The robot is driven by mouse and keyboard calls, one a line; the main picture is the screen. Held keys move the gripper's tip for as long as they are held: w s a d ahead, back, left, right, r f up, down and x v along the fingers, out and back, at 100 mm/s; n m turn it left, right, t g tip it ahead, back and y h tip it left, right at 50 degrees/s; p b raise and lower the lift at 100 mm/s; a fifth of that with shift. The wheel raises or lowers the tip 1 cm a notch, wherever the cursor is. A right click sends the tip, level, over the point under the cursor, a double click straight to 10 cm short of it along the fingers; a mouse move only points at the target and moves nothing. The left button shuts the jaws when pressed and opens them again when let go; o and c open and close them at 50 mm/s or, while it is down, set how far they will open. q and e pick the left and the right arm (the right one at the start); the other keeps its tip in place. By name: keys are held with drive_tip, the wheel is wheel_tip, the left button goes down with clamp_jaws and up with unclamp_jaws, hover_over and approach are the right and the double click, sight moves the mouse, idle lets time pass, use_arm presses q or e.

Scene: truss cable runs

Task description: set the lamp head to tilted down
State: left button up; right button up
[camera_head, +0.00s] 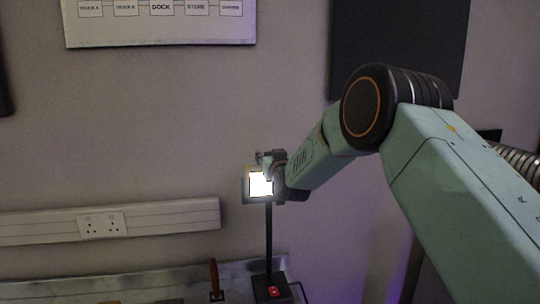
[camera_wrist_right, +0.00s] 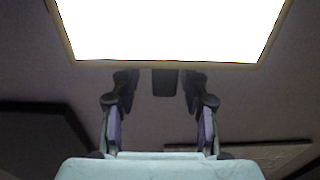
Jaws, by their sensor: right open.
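The lamp stands at the back of the bench, with a lit, square lamp head (camera_head: 260,184) on a dark upright post (camera_head: 268,240). Its bright face is turned toward the head camera; the exact tilt is hard to judge. My right gripper (camera_head: 272,170) is at the right edge of the lamp head and covers part of it. In the right wrist view the glowing lamp head (camera_wrist_right: 168,30) fills the top. The two fingers of the right gripper (camera_wrist_right: 160,88) are apart there, with a small dark block (camera_wrist_right: 165,82) between their tips. My left gripper is out of view.
The lamp's dark base (camera_head: 272,291) has a red switch. A red-handled tool (camera_head: 214,276) stands left of it on the bench (camera_head: 130,286). A socket rail (camera_head: 102,224) and a labelled board (camera_head: 158,25) are on the wall. The wall space between them is clear.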

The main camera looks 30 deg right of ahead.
drive_tip(key=shift+w+f, duration=0.1)
drive_tip(key=shift+w, duration=0.05)
drive_tip(key=shift+a, duration=0.2)
drive_tip(key=shift+c, duration=0.2)
drive_tip(key=shift+a+r, duration=0.2)
drive_tip(key=shift+a, duration=0.1)
drive_tip(key=c, duration=0.3)
drive_tip(key=shift+s+d, duration=0.2)
drive_tip(key=shift+d, duration=0.2)
drive_tip(key=c, duration=0.5)
drive_tip(key=shift+f, duration=0.1)
clamp_jaws()
drive_tip(key=shift+a, duration=0.25)
drive_tip(key=shift+d, duration=0.1)
